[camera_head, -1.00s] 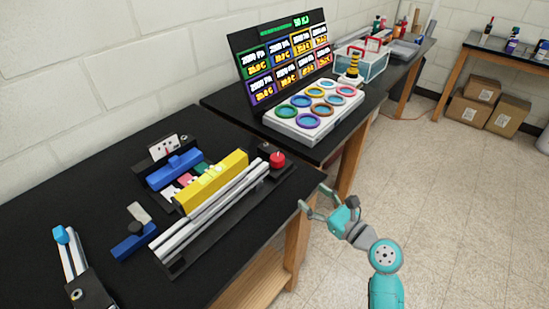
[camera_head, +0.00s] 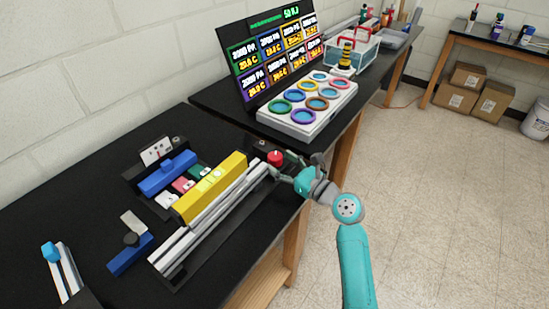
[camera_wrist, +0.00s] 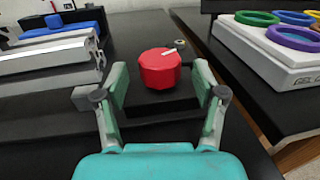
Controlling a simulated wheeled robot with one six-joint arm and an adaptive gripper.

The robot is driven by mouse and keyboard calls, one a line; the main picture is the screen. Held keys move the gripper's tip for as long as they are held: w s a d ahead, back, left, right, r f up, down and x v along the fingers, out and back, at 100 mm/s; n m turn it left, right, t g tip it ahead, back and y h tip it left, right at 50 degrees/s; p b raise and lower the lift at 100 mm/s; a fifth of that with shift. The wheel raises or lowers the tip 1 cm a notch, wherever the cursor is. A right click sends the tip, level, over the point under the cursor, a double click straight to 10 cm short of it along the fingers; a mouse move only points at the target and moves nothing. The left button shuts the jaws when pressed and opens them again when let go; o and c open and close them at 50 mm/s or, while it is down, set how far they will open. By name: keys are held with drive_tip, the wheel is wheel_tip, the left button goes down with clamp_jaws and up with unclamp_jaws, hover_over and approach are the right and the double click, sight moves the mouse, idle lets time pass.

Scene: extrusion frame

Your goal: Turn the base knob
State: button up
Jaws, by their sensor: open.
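The base knob is a red faceted knob (camera_wrist: 160,69) with a white mark on top, on a black block at the end of the extrusion frame. In the head view the knob (camera_head: 275,157) sits at the right end of the silver rails. My gripper (camera_wrist: 160,85) is open in the wrist view, with one finger on each side of the knob. The fingers look apart from it, with a gap on each side. In the head view my gripper (camera_head: 283,172) is close to the knob from the front right and partly covers the block.
Silver rails (camera_head: 215,205) and a yellow bar (camera_head: 210,188) lie left of the knob. A white panel with coloured rings (camera_head: 310,122) stands on the bench behind, before a display board (camera_head: 275,50). A small fitting (camera_wrist: 180,44) sits just behind the knob.

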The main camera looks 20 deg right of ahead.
drive_tip(key=shift+x, duration=1.5)
drive_tip(key=c, duration=1.2)
drive_tip(key=shift+o, duration=0.2)
